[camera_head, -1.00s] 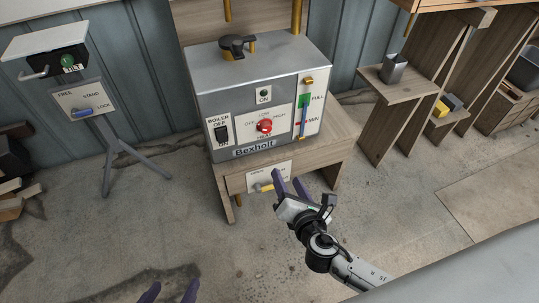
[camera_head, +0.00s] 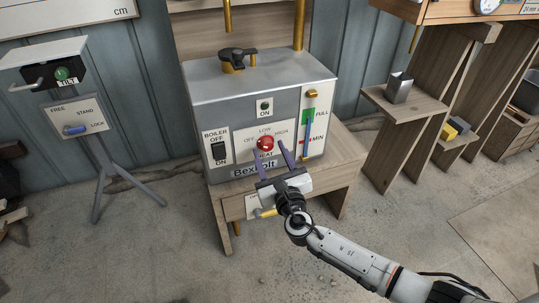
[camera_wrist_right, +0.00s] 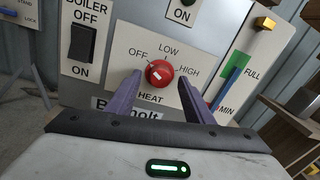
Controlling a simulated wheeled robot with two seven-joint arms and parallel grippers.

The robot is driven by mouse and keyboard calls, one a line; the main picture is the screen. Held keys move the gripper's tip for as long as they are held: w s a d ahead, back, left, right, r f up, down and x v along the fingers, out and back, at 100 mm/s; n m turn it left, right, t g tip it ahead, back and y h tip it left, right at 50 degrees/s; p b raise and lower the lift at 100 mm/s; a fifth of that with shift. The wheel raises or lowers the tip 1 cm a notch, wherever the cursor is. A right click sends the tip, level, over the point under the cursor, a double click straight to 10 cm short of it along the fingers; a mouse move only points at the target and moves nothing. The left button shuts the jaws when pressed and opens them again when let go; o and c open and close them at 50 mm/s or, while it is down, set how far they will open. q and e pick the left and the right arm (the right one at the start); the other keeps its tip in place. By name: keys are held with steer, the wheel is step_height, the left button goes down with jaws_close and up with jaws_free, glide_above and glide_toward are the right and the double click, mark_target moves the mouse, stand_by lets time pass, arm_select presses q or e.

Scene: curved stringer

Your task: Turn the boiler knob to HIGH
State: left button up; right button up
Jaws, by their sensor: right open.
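The boiler (camera_head: 225,100) is a grey metal box on a wooden stand. Its red round HEAT knob (camera_head: 265,143) sits on a white plate marked OFF, LOW and HIGH. In the right wrist view the knob (camera_wrist_right: 159,73) has a small white mark, but I cannot tell for certain which label it points to. My right gripper (camera_head: 272,152) is open, with its purple fingers reaching up towards the panel. In the right wrist view its fingers (camera_wrist_right: 158,82) stand left and right of the knob, with gaps visible on both sides. My left gripper is out of view.
A black BOILER switch (camera_head: 218,151) is left of the knob plate. A level gauge (camera_head: 307,130) with a green band is on the right. A yellow-handled valve (camera_head: 265,212) sits below the boiler. A stand with a blue lever (camera_head: 76,129) is at the left.

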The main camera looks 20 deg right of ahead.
steer(key=shift+w, duration=0.5)
steer(key=shift+c, duration=0.4)
steer(key=c, duration=1)
steer(key=shift+o, duration=0.2)
